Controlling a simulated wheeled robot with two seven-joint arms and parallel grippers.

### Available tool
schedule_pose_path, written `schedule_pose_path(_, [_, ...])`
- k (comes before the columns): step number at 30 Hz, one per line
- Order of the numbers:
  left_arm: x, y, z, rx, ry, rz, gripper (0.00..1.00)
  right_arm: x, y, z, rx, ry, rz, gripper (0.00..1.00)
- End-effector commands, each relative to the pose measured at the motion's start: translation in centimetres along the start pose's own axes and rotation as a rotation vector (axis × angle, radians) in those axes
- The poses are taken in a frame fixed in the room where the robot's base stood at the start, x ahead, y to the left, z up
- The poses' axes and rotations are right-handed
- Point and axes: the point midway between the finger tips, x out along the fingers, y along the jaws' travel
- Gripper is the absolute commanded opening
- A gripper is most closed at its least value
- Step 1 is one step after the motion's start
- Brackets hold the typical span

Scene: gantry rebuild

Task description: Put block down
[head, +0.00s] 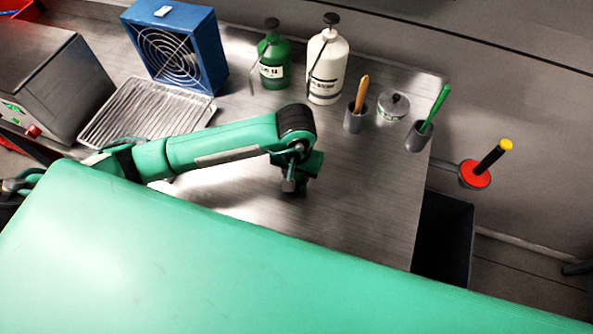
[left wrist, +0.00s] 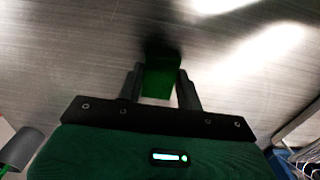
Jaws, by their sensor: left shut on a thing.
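My left gripper (head: 291,184) reaches down over the steel table in the head view, with its fingers close to the table top. In the left wrist view my left gripper (left wrist: 160,85) is shut on a green block (left wrist: 160,80), which sits between the two dark fingers. A dark shadow lies on the table just beyond the block. I cannot tell whether the block touches the table. In the head view the block is not clearly distinguishable from the green wrist. My right gripper is not in view.
The steel table (head: 370,215) is bare around the gripper. Behind stand a green bottle (head: 274,62), a white bottle (head: 326,68), a blue fan (head: 178,48), a wire rack (head: 145,112) and small cups (head: 418,137). A dark bin (head: 444,235) stands beyond the right edge.

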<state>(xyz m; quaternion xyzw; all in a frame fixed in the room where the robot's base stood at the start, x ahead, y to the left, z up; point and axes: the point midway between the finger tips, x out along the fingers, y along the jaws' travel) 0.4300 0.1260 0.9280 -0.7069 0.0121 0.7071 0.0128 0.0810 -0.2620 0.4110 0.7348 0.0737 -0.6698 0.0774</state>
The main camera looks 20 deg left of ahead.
Motion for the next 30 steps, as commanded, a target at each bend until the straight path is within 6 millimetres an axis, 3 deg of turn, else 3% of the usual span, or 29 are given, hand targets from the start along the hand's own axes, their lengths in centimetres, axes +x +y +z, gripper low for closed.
schedule_pose_path(11, [0.4,0.0,-0.1,0.0,0.003,0.001,0.08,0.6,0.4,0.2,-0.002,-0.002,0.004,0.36])
schedule_pose_path(12, [0.4,0.0,-0.1,0.0,0.002,0.0,0.38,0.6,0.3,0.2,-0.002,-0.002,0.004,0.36])
schedule_pose_path(15, [0.3,0.0,0.0,0.0,0.002,0.001,0.57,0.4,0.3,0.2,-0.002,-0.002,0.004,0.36])
schedule_pose_path(28, [-0.3,0.1,0.0,0.0,0.0,0.001,0.58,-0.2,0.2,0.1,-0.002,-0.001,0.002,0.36])
schedule_pose_path(30, [-0.9,0.1,-0.2,0.001,0.006,0.003,0.58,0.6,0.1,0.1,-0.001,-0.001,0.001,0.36])
